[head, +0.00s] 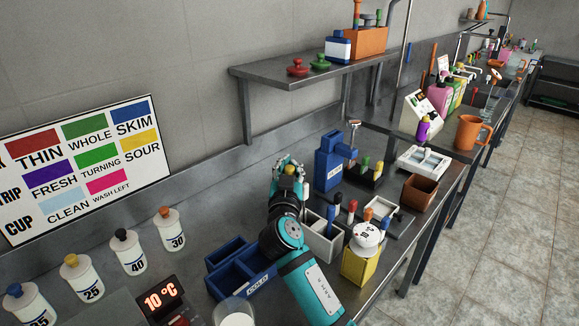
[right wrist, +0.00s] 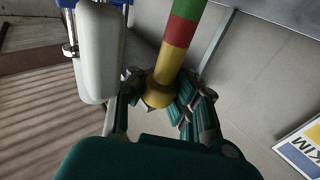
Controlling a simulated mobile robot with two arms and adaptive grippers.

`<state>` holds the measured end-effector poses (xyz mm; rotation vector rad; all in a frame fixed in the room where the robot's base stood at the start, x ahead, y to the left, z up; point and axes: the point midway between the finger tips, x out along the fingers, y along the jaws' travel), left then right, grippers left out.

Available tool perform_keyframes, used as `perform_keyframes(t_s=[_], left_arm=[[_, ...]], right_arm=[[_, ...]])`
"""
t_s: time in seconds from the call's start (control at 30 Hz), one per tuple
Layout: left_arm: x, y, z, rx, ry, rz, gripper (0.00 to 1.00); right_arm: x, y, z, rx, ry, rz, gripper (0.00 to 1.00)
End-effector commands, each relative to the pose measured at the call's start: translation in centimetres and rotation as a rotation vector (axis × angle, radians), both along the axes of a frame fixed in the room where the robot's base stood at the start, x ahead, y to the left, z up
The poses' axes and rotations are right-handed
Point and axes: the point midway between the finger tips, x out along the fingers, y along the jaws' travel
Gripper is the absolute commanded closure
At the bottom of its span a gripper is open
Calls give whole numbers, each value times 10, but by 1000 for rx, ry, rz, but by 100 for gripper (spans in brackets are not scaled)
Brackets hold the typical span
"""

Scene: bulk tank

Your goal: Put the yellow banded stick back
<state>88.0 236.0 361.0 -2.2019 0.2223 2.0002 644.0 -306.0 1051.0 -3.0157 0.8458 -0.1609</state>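The yellow banded stick (right wrist: 163,78) shows in the right wrist view, with a yellow end, then red and green bands, running out of the top edge. Its yellow end lies between the fingers of my right gripper (right wrist: 160,108), which look closed around it. In the head view my right gripper (head: 290,170) is raised above the bench, left of the blue dispenser, with a bit of yellow between its fingers. The rest of the stick is hard to make out there. My left gripper is not in view.
A white bin (head: 322,242) and a black rack (head: 366,180) with coloured tops stand right of my arm. A blue divided box (head: 240,268) is to its left. The upper shelf (head: 330,68) carries an orange box (head: 366,42) holding sticks. A colour chart (head: 85,165) leans behind.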

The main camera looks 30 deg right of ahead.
Motion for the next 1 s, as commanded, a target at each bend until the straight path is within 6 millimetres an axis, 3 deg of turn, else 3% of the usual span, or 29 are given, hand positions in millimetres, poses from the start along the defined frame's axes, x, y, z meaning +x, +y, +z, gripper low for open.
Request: perform_keyframes(t_s=[0.07,0.33,0.7,1.0], left_arm=[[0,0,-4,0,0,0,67],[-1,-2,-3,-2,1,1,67],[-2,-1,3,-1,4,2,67],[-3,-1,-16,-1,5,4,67]], right_arm=[[0,0,-3,2,-1,0,100],[0,0,-2,1,0,0,65],[0,0,3,-1,1,0,64],[-50,31,-9,5,1,1,64]])
